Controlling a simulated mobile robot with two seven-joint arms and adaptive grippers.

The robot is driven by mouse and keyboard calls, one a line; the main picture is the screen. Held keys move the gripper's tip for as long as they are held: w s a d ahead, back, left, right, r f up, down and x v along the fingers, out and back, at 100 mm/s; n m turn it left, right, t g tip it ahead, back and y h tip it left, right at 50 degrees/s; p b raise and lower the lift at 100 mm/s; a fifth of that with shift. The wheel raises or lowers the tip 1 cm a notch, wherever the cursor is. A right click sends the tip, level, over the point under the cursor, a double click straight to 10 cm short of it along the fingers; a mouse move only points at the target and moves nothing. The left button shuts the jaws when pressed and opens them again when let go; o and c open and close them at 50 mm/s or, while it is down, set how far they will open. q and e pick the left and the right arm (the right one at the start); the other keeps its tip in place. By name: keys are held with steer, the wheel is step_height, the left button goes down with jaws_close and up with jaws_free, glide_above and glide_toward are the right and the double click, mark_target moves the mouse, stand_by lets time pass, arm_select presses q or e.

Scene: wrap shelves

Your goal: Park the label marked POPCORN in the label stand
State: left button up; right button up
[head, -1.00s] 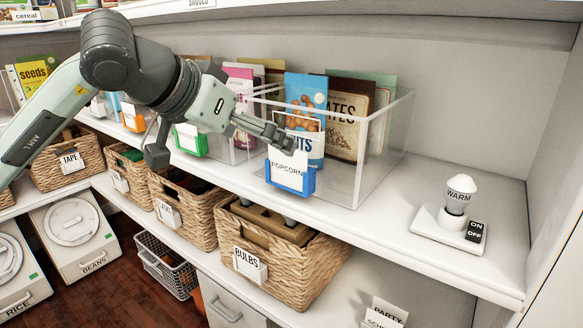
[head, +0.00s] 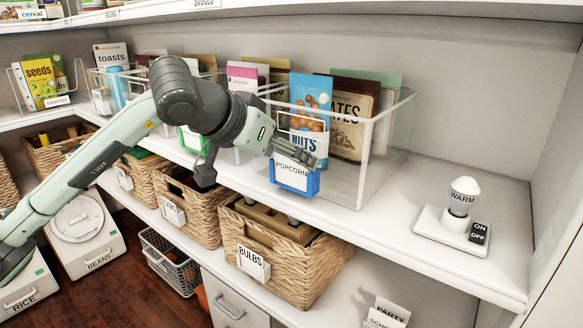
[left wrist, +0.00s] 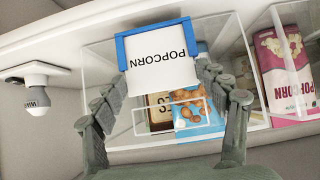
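The white POPCORN label (head: 291,173) sits in a blue holder (head: 294,187) on the front of a clear bin. In the left wrist view the label (left wrist: 160,60) appears upside down, its top edge standing out of the blue holder (left wrist: 121,52). My left gripper (head: 297,153) is at the label's top edge. In the left wrist view its fingers (left wrist: 162,78) are spread, one on each side of the label, with a narrow gap visible. White cards reading PARTY and another word (head: 388,312) stand on the lower shelf, cut off by the frame; their stand is unclear. My right gripper is not in view.
The clear bin (head: 385,130) holds a NUTS bag (head: 308,105) and other bags. A lamp with an ON/OFF switch (head: 460,212) stands to the right on the same shelf. Wicker baskets, including BULBS (head: 290,265), fill the shelf below. The shelf between bin and lamp is clear.

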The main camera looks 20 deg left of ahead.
arm_select(q)
steer(key=shift+c, duration=0.6)
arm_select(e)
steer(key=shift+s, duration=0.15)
arm_select(q)
steer(key=shift+r, duration=0.1)
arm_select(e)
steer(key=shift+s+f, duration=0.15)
